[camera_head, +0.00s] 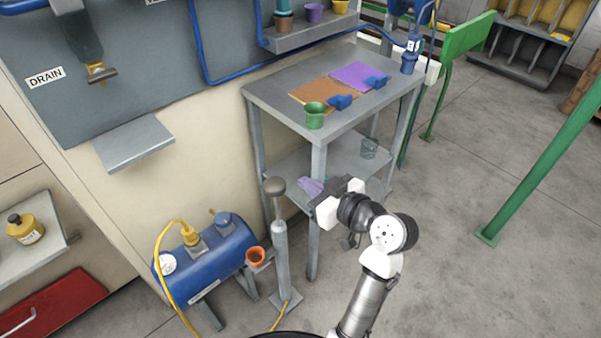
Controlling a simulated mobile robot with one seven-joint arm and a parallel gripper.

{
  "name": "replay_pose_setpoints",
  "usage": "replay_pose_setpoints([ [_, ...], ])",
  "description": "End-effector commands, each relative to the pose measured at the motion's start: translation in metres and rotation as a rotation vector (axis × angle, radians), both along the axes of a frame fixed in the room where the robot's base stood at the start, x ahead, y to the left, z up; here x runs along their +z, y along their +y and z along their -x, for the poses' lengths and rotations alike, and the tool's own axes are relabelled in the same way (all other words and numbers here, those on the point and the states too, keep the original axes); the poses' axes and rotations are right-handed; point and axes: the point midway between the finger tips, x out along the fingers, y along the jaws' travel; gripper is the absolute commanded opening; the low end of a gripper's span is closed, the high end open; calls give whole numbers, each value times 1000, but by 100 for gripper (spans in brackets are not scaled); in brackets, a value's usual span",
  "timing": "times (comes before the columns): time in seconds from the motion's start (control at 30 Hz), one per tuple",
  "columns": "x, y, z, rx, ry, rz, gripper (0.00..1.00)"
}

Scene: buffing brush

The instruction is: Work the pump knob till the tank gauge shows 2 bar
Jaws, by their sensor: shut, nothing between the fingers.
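The rod shows above the pump body, so the knob is raised. The blue tank (215,256) is left of the pump and carries a round white tank gauge (166,264) at its left end. The gauge reading is too small to tell. My gripper (328,192) is to the right of the knob in the picture, apart from it. It is shut and empty; its fingertips are hard to make out.
A grey metal table (270,92) stands behind the pump, its legs close to my gripper. A yellow hose (158,255) hangs at the tank. The floor at right is mostly clear, with a green post (540,135).

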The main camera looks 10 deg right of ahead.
Motion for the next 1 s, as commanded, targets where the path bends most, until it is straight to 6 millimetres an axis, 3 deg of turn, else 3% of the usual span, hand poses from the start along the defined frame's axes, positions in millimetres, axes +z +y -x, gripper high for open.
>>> replay_pose_setpoints([
  [0.47, 0, 5, -4, 5, 1, -2, 0],
  [0.63, -4, 19, -21, 7, 4, -3, 0],
  [1.0, -24, 61, -81, 4, 5, -2, 0],
])
